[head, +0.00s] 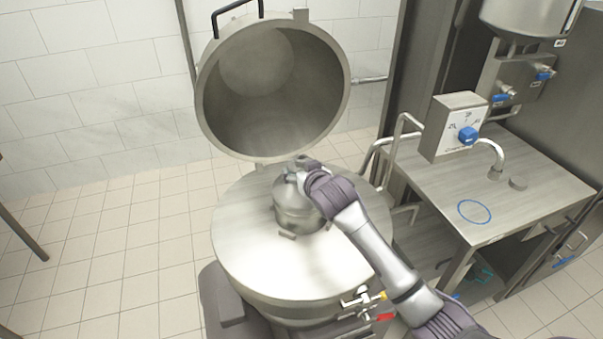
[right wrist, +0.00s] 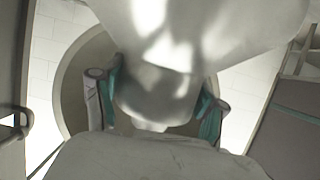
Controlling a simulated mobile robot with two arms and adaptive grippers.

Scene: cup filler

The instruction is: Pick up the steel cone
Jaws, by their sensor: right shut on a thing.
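The steel cone (head: 296,212) is a shiny, rounded metal piece, wide below and narrow on top. It is over the round steel top (head: 255,258) of a large vessel; I cannot tell whether it touches that top. My right gripper (head: 303,172) is at the cone's narrow upper end and shut on it. In the right wrist view, the cone (right wrist: 165,85) fills the space between the green-padded fingers of the right gripper (right wrist: 157,108). My right forearm hides part of the cone's right side. My left gripper is not in view.
A large hinged lid (head: 270,95) stands open behind the vessel. At right is a steel counter (head: 530,205) with a blue ring mark (head: 474,211), a tap (head: 495,155) and a dial box (head: 460,125). A valve with red and yellow handles (head: 375,300) sticks out at the vessel's front. The tiled floor at left is clear.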

